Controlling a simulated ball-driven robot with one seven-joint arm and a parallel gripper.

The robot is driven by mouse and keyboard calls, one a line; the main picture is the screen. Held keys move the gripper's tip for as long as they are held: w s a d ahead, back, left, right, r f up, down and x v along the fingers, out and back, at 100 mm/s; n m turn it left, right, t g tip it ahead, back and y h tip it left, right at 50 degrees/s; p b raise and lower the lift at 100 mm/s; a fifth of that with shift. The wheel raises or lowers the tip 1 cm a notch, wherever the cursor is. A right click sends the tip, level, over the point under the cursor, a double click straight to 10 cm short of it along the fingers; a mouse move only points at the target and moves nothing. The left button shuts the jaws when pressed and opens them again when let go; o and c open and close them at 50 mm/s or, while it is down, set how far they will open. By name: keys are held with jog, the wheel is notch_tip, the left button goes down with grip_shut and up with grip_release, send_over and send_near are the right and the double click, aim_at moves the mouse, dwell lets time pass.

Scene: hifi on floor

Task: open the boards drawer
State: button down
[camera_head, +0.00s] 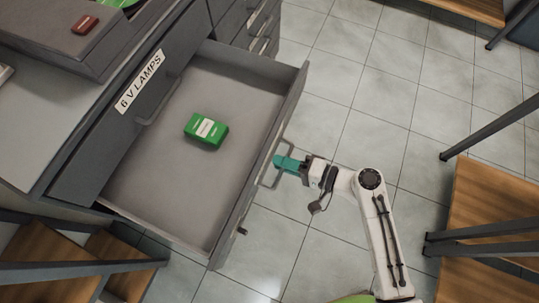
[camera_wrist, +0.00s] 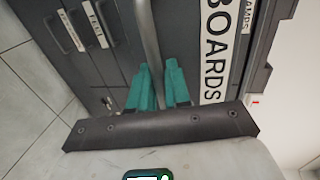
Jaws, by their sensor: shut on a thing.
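The boards drawer (camera_head: 165,185) stands pulled well out of the grey cabinet in the head view. Its front panel shows in the wrist view with a white BOARDS label (camera_wrist: 213,50). Its grey bar handle (camera_wrist: 149,35) runs between the teal fingers of my gripper (camera_wrist: 160,85), which is shut on it. In the head view my gripper (camera_head: 281,163) reaches the outer side of the drawer front from the right. A green box (camera_head: 206,130) with a white label lies inside the drawer. The handle is partly hidden by the fingers.
A closed drawer labelled 6 V LAMPS (camera_head: 139,82) is above the open one. A dark red item (camera_head: 86,25) lies on the cabinet's upper part. Wooden furniture with dark legs (camera_head: 490,205) stands at the right. Tiled floor (camera_head: 385,95) between is clear.

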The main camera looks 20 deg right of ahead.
jog(key=shift+s+d, duration=0.45)
jog(key=shift+d, duration=0.1)
jog(key=c, duration=1.3)
grip_release()
jog(key=b+v, duration=0.1)
jog(key=v, duration=0.9)
jog(key=shift+s+d, duration=0.2)
jog(key=shift+d, duration=0.1)
